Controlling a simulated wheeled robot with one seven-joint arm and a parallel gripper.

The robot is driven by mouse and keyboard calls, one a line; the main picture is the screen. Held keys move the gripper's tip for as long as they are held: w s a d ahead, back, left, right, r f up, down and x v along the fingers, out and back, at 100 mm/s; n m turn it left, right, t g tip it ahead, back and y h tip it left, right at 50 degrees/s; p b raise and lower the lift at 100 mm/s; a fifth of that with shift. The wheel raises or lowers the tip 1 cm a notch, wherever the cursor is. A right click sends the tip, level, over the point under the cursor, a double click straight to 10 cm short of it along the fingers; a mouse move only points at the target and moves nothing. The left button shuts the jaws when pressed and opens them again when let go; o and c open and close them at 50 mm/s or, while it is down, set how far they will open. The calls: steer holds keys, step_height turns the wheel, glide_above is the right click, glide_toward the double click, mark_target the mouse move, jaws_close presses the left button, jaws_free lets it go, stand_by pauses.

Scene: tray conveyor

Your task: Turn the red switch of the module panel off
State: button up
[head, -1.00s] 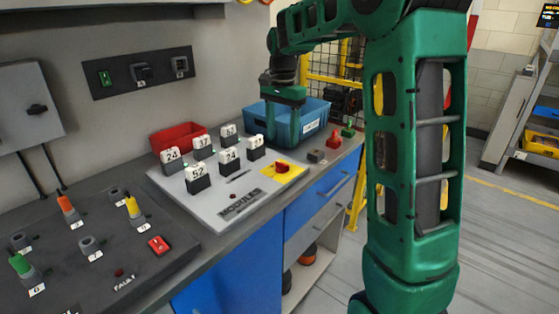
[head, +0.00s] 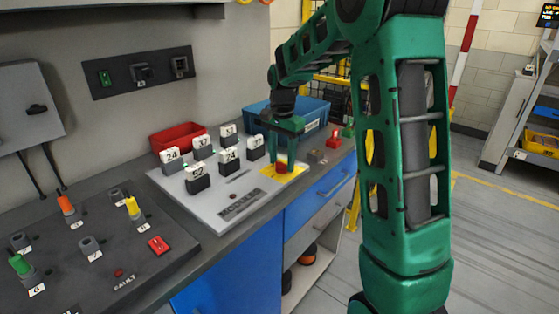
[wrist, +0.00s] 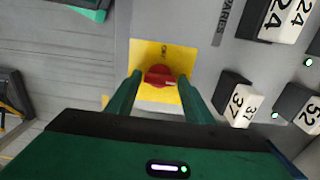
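The red switch (head: 282,168) sits on a yellow plate (head: 293,174) at the panel's right end. In the wrist view the red switch (wrist: 159,76) lies between and just beyond my fingertips, in the middle of the yellow plate (wrist: 180,57). My gripper (head: 283,152) is above the switch, pointing down. In the wrist view my gripper (wrist: 160,82) is open, with one green finger on each side of the switch. I cannot tell whether the fingers touch it.
Several numbered modules (head: 197,181) stand on the panel left of the switch. A red bin (head: 177,136) and a blue bin (head: 311,112) stand behind. Small blocks (head: 317,156) lie right of the panel. A dark panel (head: 98,250) with pegs is at the left.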

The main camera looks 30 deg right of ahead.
steer(key=c, duration=0.6)
steer(key=shift+n, duration=0.3)
steer(key=n, duration=0.3)
steer(key=shift+n, duration=0.3)
steer(key=n, duration=0.3)
steer(key=shift+n, duration=0.3)
steer(key=n, duration=0.5)
steer(key=shift+w+r, duration=0.1)
steer(key=shift+n, duration=2.5)
